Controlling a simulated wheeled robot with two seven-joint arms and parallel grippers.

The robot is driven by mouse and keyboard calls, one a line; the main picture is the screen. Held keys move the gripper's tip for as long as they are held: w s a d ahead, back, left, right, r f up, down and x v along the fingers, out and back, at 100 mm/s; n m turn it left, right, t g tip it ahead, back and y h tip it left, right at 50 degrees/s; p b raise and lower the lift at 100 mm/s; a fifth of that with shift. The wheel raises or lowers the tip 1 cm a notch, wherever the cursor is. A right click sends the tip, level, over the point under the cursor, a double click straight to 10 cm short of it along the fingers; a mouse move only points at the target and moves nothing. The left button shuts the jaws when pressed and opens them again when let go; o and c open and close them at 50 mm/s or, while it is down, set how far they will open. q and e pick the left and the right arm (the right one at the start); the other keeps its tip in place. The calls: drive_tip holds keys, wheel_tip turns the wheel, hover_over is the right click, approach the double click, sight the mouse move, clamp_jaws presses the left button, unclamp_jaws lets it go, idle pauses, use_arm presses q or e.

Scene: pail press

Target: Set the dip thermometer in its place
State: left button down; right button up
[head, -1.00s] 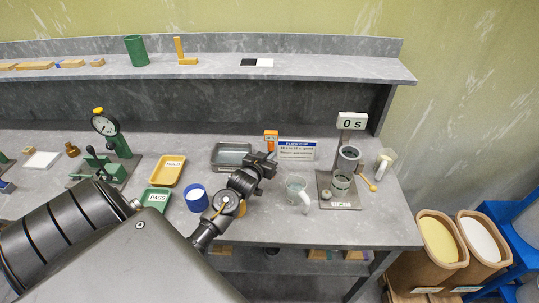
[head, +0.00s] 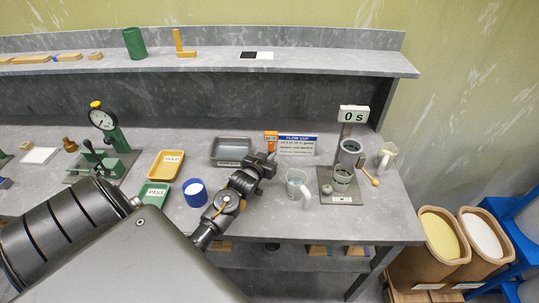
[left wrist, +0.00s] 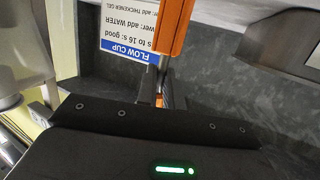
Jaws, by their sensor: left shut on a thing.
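The dip thermometer has an orange body (head: 271,136) and a thin stem below it. It is upright in the head view, just left of the flow cup sign. My left gripper (head: 268,158) is shut on the thermometer's lower part, over the bench behind the clear jug. The stem's lower end is hidden. I cannot tell which spot is the thermometer's place. My right gripper is not in view.
A grey tray (head: 231,163) lies left of the gripper, and a blue cup (head: 196,196) stands nearer. A clear jug (head: 298,190), the flow cup sign (head: 310,145) and a timer stand (head: 341,200) are to the right. Yellow (head: 166,178) and green trays lie further left.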

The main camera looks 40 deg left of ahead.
use_arm(q)
drive_tip(key=shift+f, duration=0.45)
drive_tip(key=c, duration=1.5)
unclamp_jaws()
drive_tip(key=shift+o, duration=0.2)
drive_tip(key=b+v, duration=0.2)
drive_tip(key=v, duration=0.9)
drive_tip(key=shift+b, duration=0.4)
drive_tip(key=shift+w, duration=0.1)
